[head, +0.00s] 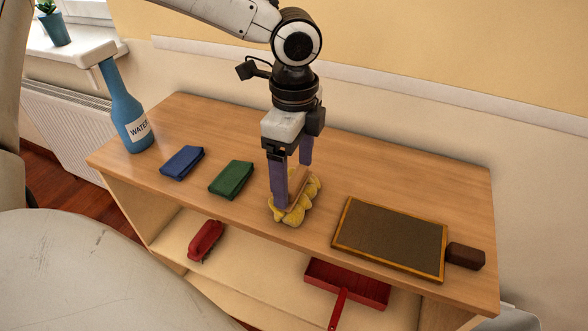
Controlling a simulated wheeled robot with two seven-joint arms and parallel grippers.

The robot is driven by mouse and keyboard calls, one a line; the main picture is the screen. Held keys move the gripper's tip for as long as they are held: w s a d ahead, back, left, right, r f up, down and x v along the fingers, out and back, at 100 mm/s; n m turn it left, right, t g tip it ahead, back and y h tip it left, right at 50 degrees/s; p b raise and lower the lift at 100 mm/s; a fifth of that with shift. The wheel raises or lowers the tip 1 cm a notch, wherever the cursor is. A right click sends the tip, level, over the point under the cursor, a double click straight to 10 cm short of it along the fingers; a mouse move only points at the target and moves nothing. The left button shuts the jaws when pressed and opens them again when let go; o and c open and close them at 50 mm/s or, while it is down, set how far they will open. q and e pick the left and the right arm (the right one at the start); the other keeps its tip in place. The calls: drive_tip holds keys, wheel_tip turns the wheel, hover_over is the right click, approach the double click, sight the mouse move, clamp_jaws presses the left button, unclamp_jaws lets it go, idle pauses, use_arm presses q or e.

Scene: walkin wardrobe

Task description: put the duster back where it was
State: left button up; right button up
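The duster (296,201), with yellow fluffy material and a light wooden back, is on or just above the wooden table top (340,160), close to its front edge. My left gripper (292,185) points down over it, one finger on each side of the wooden part. My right gripper is out of view.
On the table top are a blue water bottle (125,110), a blue cloth (182,162), a green cloth (231,179), a framed dark board (390,238) and a brown block (465,256). A red brush (206,240) and red dustpan (348,286) lie on the shelf below.

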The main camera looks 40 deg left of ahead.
sight(294, 176)
use_arm(q)
wheel_tip(294, 176, up, 12)
drive_tip(key=p, duration=0.2)
idle(0.4)
